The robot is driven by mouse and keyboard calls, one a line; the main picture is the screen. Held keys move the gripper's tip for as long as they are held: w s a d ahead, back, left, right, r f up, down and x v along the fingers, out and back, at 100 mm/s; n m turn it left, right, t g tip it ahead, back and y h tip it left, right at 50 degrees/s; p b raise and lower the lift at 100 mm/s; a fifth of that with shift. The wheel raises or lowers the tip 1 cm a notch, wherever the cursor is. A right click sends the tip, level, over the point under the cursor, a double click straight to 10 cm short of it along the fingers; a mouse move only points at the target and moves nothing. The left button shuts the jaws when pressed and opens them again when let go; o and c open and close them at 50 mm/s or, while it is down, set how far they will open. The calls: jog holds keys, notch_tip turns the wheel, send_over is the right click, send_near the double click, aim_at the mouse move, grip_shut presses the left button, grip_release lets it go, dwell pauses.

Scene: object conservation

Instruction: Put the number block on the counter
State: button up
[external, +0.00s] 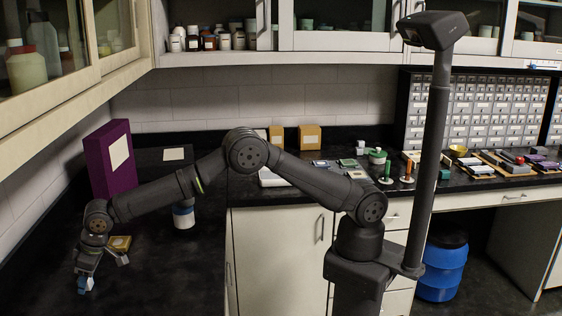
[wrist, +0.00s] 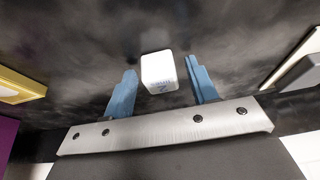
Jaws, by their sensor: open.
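The number block (wrist: 160,72) is a small white block with bluish printed marks on its near face. In the wrist view it sits between the two blue fingers of my gripper (external: 103,274), with gaps visible on both sides. My gripper is open and points down over the black counter (external: 165,275) at the left of the external view. I cannot make out the block in the external view. Whether it rests on the counter or is above it cannot be told for sure.
A gold-framed item (external: 120,243) lies close behind my gripper. A tall purple box (external: 110,160) stands behind it, and a white jar with a blue band (external: 184,214) stands to the right. The counter front at left is clear. Cabinets (external: 60,70) hang above.

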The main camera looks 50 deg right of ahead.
jog(key=v, duration=1.2)
jog(key=shift+r, duration=0.15)
jog(key=x, duration=1.2)
notch_tip(320, 180, up, 2)
jog(key=shift+r, duration=0.75)
